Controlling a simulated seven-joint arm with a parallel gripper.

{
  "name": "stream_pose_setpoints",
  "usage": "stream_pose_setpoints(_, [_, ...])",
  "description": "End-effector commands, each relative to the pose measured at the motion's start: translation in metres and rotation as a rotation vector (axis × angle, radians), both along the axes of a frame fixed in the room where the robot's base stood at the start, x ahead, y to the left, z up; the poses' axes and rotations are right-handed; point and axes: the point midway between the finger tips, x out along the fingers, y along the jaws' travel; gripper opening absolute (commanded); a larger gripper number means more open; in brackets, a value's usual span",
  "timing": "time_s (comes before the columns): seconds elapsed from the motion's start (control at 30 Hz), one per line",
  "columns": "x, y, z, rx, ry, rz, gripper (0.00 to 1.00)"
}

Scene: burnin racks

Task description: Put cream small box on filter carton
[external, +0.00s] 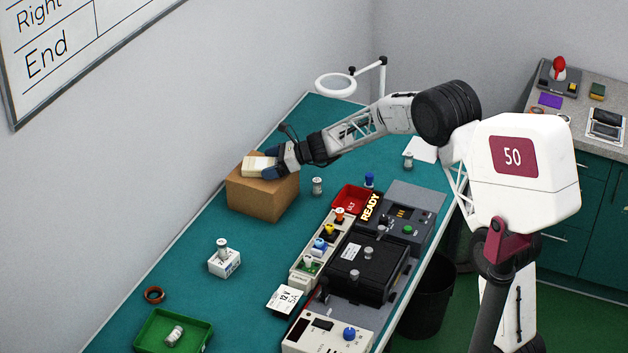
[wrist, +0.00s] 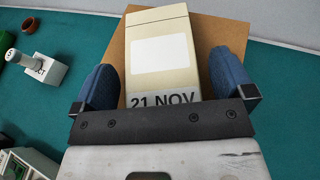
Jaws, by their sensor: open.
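The cream small box (external: 257,166) lies on top of the brown filter carton (external: 258,199), in the external view. In the wrist view the cream box (wrist: 163,62) has a blank white label and a "21 NOV" marking, and the carton's top (wrist: 223,35) shows around it. My gripper (external: 267,161) is at the box from the right. In the wrist view its blue fingers (wrist: 172,78) stand on either side of the box's near end, open, with gaps visible between them and the box.
A white box with a cylinder on it (external: 224,262), a small canister (external: 317,186), a red tray (external: 352,199) and a black test unit (external: 366,262) stand on the teal bench. A green tray (external: 195,333) is at the front left. Bench left of the carton is clear.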

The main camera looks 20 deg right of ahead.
Motion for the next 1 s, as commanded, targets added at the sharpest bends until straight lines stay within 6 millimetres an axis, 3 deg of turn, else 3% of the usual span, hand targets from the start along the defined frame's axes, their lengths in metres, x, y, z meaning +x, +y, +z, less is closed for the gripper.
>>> stream_pose_setpoints(0.37, [-0.006,-0.014,0.01,0.001,-0.001,-0.001,1.0])
stream_pose_setpoints(1.0, [-0.037,-0.091,0.044,0.001,-0.001,-0.002,1.0])
